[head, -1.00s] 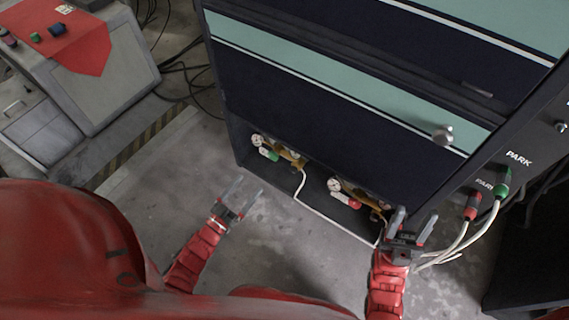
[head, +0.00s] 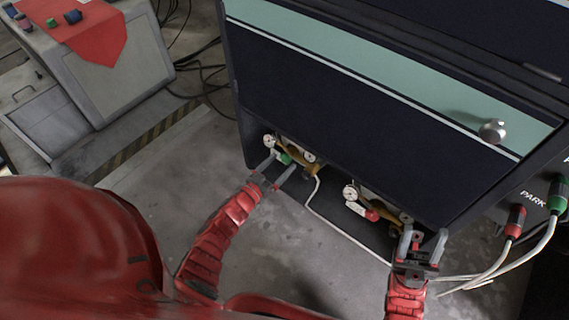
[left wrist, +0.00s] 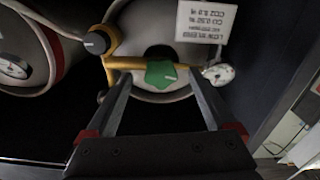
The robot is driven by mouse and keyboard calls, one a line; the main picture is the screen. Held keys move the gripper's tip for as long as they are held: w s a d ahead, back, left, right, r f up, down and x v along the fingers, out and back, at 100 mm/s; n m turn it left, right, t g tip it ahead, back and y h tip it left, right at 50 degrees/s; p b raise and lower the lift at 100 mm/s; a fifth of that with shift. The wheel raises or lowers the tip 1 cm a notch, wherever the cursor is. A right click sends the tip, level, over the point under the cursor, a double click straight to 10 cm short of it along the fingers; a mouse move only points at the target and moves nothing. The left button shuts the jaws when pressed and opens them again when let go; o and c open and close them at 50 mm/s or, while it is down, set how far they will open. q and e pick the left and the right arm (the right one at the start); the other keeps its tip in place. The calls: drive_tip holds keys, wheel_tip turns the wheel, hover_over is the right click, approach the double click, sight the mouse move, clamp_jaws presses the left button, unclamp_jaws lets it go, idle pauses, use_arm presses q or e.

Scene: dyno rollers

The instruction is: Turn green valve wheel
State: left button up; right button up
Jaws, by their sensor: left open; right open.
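The green valve wheel (head: 284,158) is in the low opening of the dark cabinet, beside a round white gauge. In the left wrist view the green wheel (left wrist: 161,73) sits on a yellow-brass pipe in front of a pale round cylinder end. My left gripper (head: 281,162) is open, its fingers pointing into the opening at the green wheel. In the left wrist view the wheel lies between and just past the fingertips (left wrist: 160,82); I see no contact. My right gripper (head: 424,235) is open and empty by the right end of the opening.
A red valve (head: 370,214) with another gauge (head: 350,192) sits to the right in the same opening. A white hose (head: 315,205) runs along the floor there. The cabinet's dark front (head: 340,125) overhangs the opening. Cables hang at right. Floor in front is clear.

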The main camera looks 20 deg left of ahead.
use_arm(q)
drive_tip(key=shift+b+x, duration=0.3)
drive_tip(key=shift+x, duration=1.05)
drive_tip(key=c, duration=1.4)
